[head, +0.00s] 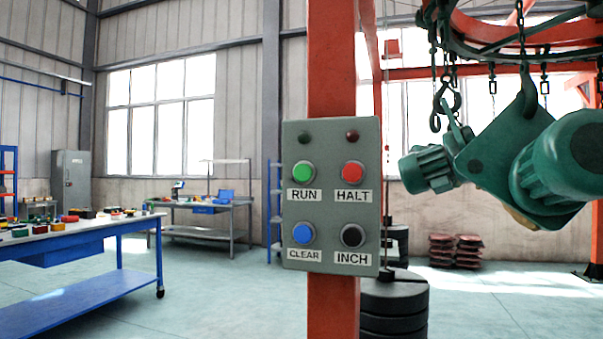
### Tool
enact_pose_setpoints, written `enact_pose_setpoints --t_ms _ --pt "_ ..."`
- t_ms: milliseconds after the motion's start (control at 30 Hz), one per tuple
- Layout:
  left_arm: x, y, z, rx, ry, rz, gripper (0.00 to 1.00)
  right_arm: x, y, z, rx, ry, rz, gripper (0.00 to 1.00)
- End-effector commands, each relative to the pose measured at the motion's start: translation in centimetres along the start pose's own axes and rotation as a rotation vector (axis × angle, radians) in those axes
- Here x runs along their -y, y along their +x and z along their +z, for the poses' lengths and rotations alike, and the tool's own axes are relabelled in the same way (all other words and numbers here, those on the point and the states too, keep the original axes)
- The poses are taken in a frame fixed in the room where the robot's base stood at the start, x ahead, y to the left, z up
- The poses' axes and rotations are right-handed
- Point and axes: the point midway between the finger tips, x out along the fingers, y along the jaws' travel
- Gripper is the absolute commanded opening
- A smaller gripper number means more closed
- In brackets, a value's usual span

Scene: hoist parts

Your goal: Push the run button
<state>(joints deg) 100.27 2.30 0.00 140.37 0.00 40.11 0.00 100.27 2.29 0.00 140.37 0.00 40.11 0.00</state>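The grey control box (330,208) is fixed to a red-orange post in the middle of the head view. The green run button (303,172) is at its upper left, above a label reading RUN. The red HALT button (352,172) is to its right. The blue CLEAR button (303,233) and the black INCH button (352,235) are in the lower row. Two small lamps, one dark green (305,138) and one dark red (352,137), sit above the buttons and look unlit. Neither of my grippers shows in this view.
Green motor parts (490,155) hang from chains and a hook at the right, beside the box. The red post (333,305) runs below it. Black stacked weights (394,305) stand behind the post. A blue workbench (75,240) with parts is at the left. Floor between bench and post is clear.

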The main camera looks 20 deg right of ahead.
Motion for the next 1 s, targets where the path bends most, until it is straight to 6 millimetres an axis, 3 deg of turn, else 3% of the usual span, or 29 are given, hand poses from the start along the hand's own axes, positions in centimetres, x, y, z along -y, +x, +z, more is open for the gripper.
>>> enact_pose_setpoints --t_ms 33,267,1000 --pt "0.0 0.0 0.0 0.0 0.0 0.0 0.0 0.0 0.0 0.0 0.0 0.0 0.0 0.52" --pt "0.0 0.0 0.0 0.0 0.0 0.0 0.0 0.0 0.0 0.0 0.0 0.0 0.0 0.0" --pt "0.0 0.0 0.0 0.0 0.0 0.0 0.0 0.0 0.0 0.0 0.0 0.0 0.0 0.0"
